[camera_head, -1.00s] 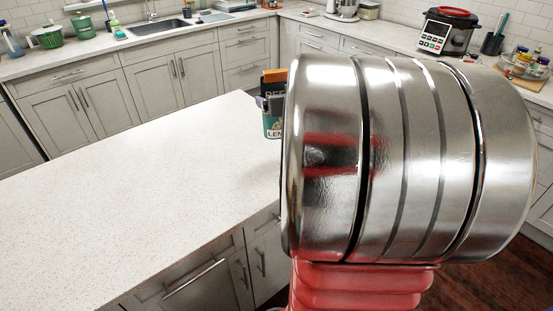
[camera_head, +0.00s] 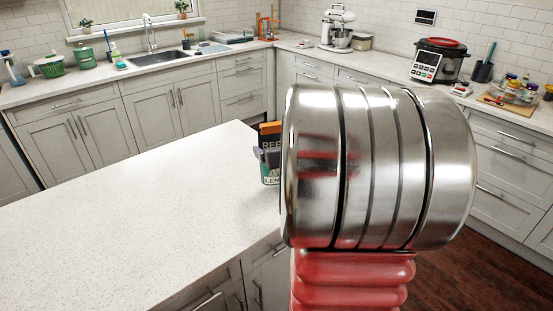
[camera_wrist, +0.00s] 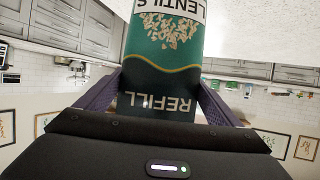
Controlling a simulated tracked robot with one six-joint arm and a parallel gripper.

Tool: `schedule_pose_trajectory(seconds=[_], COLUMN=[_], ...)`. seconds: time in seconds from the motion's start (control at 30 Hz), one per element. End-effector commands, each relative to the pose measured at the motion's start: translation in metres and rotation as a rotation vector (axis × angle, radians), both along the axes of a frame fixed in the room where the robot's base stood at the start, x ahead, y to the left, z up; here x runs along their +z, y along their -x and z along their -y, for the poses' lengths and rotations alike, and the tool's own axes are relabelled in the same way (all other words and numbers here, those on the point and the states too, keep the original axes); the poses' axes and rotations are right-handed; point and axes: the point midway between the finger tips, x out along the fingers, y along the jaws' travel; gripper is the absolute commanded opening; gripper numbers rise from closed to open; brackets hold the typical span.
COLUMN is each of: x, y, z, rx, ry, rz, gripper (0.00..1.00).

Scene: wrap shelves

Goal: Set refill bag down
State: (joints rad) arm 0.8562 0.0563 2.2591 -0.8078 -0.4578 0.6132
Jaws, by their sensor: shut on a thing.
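The refill bag (camera_head: 270,176) is dark green, with a white LENTILS label and a dark and orange top. It is upright at the far right end of the white island counter (camera_head: 140,190), partly hidden behind my arm. My gripper (camera_head: 266,157) is shut on the bag, its fingertips mostly hidden in the head view. In the wrist view, the bag (camera_wrist: 160,75) sits between my purple fingers (camera_wrist: 160,96), its REFILL and LENTILS lettering upside down. I cannot tell whether the bag's base touches the counter.
The left and middle of the island top are bare. A dark floor (camera_head: 470,265) lies to the right.

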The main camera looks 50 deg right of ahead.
Motion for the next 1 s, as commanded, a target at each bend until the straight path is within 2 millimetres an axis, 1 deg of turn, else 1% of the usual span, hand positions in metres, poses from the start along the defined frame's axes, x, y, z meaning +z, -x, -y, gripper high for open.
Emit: schedule_pose_trajectory(seconds=[0.13, 0.23, 0.33, 0.43, 0.57, 0.97, 1.0], x=[0.002, -0.002, -0.011, -0.025, -0.035, -0.038, -0.039], y=[-0.001, -0.001, -0.001, -0.001, -0.001, -0.001, 0.0], z=[0.0, 0.0, 0.0, -0.001, 0.0, 0.0, -0.001], rx=[0.001, 0.001, 0.0, 0.001, 0.001, 0.001, 0.001], ry=[0.002, 0.0, -0.001, -0.002, 0.001, 0.002, 0.001], rz=[0.002, 0.002, 0.003, 0.0, 0.002, 0.002, 0.001], gripper=[0.31, 0.31, 0.31, 0.31, 0.31, 0.31, 0.89])
